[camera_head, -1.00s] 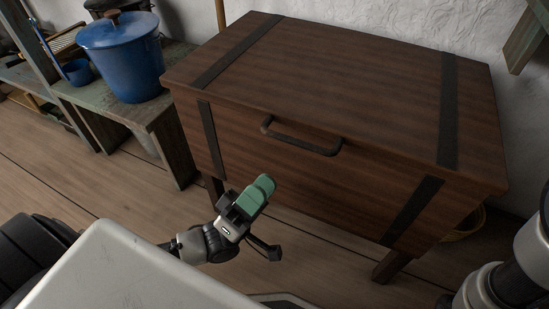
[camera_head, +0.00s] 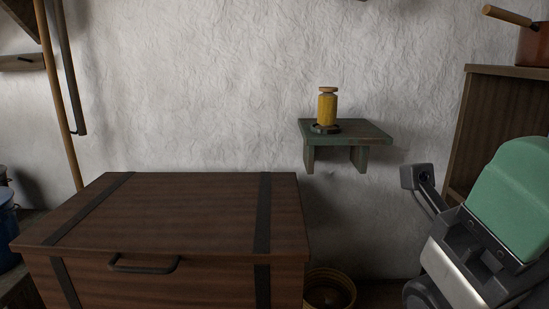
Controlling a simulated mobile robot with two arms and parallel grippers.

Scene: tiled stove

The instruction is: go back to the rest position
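My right gripper (camera_head: 462,186) is raised large at the right edge of the view. My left gripper is out of view.
A dark wooden chest (camera_head: 190,210) with a closed lid, black straps and a front handle (camera_head: 145,265) stands at the lower left. A small green wall shelf (camera_head: 370,132) bears a yellow jar (camera_head: 327,108). A wooden cabinet (camera_head: 470,110) holds a copper pan (camera_head: 535,45). A basket (camera_head: 330,288) sits low beside the chest.

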